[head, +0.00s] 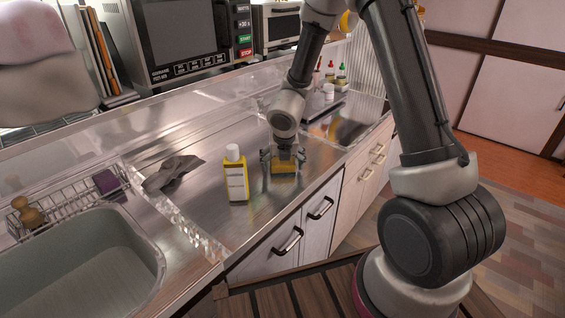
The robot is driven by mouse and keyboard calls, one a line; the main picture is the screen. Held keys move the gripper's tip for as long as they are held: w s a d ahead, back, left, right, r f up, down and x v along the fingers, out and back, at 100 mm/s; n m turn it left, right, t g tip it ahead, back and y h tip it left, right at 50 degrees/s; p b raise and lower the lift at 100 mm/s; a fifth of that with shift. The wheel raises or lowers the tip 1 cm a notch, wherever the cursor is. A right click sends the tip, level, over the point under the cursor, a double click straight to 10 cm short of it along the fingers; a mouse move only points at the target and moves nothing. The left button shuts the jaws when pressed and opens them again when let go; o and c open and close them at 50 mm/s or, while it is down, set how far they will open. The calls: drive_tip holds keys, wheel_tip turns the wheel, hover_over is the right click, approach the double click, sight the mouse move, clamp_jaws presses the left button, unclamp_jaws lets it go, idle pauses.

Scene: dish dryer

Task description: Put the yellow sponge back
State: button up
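The yellow sponge (284,169) is on or just above the steel counter, near its front edge and right of a yellow bottle. My gripper (283,161) points down right at the sponge, with a finger on either side of it. The fingers look close to its sides, but I cannot tell whether they press on it. A wire rack (75,198) hangs along the back of the sink at the left. It holds a purple sponge (107,182) and a brown rounded brush-like item (29,214).
The yellow bottle with a white cap (236,176) stands upright close left of my gripper. A crumpled grey cloth (174,171) lies farther left. A clear ridged divider (178,219) lies between counter and sink (84,262). A microwave (182,42) stands behind.

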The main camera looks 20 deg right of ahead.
drive_tip(key=s+r+n+t+y, duration=0.35)
drive_tip(key=r+n, duration=0.55)
drive_tip(key=r, duration=0.5)
drive_tip(key=s+r+n+t+y, duration=0.2)
drive_tip(key=s+r+n+t, duration=0.15)
drive_tip(key=r+n, duration=0.8)
drive_tip(key=s+d+r+n+g+h, duration=0.1)
drive_tip(key=s+d+n+g+h, duration=0.1)
drive_tip(key=s+d+n, duration=0.5)
drive_tip(key=s+d+r+n+g+h, duration=0.2)
drive_tip(key=s+d+n+g, duration=0.3)
drive_tip(key=s, duration=1.1)
drive_tip(key=d+n, duration=0.3)
drive_tip(key=n, duration=0.2)
drive_tip(key=shift+n+h, duration=0.35)
drive_tip(key=shift+r, duration=0.1)
